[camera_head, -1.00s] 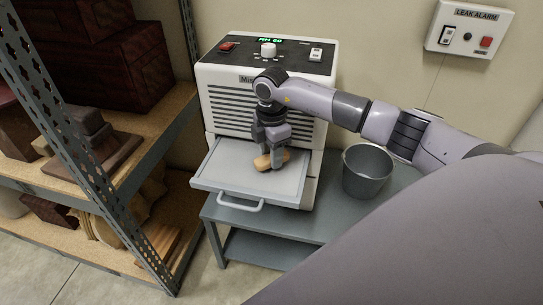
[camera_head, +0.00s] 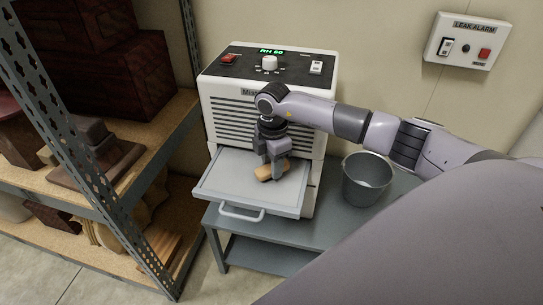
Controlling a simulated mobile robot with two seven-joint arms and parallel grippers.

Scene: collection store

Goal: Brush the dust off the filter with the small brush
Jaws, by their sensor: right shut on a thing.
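A white dehumidifier (camera_head: 219,98) with a dark control panel stands on a grey low table. A flat grey filter tray (camera_head: 230,178) with a front handle sticks out of its lower front. My right gripper (camera_head: 272,171) is over the right part of the tray, pointing down and shut on a small brush with a tan wooden body (camera_head: 265,174). The brush is low over the grey surface; I cannot tell whether its bristles touch it. No dust can be made out. My left gripper is not in view.
A grey bucket (camera_head: 366,182) stands on the low table (camera_head: 300,232) right of the dehumidifier. A metal shelf rack (camera_head: 101,170) with dark wooden boxes is close on the left. A leak alarm box (camera_head: 467,41) hangs on the wall. Floor is bare at lower left.

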